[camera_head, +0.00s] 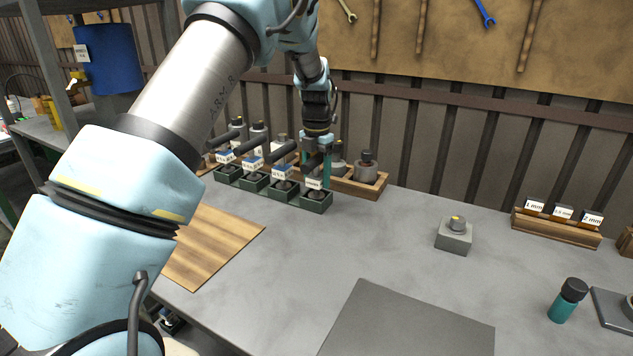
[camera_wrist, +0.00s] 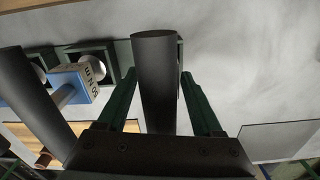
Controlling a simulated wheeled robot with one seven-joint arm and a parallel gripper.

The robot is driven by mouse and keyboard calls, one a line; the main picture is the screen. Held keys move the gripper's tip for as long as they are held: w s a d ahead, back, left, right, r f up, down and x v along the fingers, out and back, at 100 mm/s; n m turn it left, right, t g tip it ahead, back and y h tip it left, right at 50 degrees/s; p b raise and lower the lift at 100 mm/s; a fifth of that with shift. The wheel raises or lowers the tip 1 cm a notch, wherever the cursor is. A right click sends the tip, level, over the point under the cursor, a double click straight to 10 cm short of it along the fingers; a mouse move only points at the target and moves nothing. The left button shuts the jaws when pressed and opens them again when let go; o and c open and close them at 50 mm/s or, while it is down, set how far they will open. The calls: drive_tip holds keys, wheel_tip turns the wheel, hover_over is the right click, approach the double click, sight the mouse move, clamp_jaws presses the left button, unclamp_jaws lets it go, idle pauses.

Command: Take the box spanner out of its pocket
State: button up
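Several tools with black handles stand in a row of dark green pockets at the back of the bench. The rightmost pocket (camera_head: 316,203) lies under my gripper (camera_head: 316,166), and its tool, apparently the box spanner, is partly hidden by the fingers. In the wrist view a thick dark cylindrical handle (camera_wrist: 155,85) stands between the two green fingers of my gripper (camera_wrist: 159,76). The fingers are apart, with narrow gaps visible beside the handle. I see no clear grip. The handle hides most of its pocket.
A neighbouring tool with a blue "50 N m" block (camera_wrist: 78,82) stands close on the left. A wooden tray (camera_head: 362,188) with bottles is just behind the pockets. A grey block (camera_head: 454,239), a labelled wooden rack (camera_head: 555,228) and a teal bottle (camera_head: 563,308) stand right. The bench's middle is clear.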

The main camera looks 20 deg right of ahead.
clamp_jaws()
idle(0.3)
drive_tip(key=shift+r, duration=0.1)
